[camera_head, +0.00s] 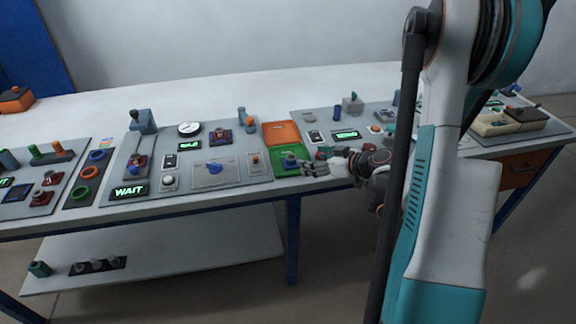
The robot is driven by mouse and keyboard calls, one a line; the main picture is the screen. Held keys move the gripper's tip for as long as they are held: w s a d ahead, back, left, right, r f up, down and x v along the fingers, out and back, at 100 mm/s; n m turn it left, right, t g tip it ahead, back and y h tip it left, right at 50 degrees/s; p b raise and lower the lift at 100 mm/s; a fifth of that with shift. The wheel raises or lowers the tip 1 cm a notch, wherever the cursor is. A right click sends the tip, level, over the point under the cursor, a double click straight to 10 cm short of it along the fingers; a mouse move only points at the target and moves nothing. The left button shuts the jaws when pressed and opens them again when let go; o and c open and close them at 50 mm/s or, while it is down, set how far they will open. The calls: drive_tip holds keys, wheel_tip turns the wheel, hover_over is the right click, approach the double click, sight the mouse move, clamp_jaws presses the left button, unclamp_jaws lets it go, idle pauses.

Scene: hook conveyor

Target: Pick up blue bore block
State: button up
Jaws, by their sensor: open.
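A small blue block (290,161) sits on the green pad (283,171) near the table's front edge. It looks like the blue bore block, but it is too small for me to make out a bore. My gripper (311,160) is open and empty just right of this block, with its fingers pointing left toward it. I cannot tell whether the fingertips overlap the block's sides. Another blue piece (214,168) lies in a shallow grey tray (203,184) farther left.
An orange pad (281,133) lies directly behind the green one. Panels with switches, lit displays (129,191) and a round dial (189,128) crowd the table's front. A larger blue block (143,122) stands at the back left. The white table top (230,90) behind is clear.

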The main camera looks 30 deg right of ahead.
sight(288, 157)
drive_tip(key=b+x, duration=0.3)
drive_tip(key=x, duration=0.7)
drive_tip(key=shift+r, duration=0.1)
drive_tip(key=shift+s, duration=0.1)
drive_tip(key=shift+c, duration=0.2)
drive_tip(key=c, duration=1.1)
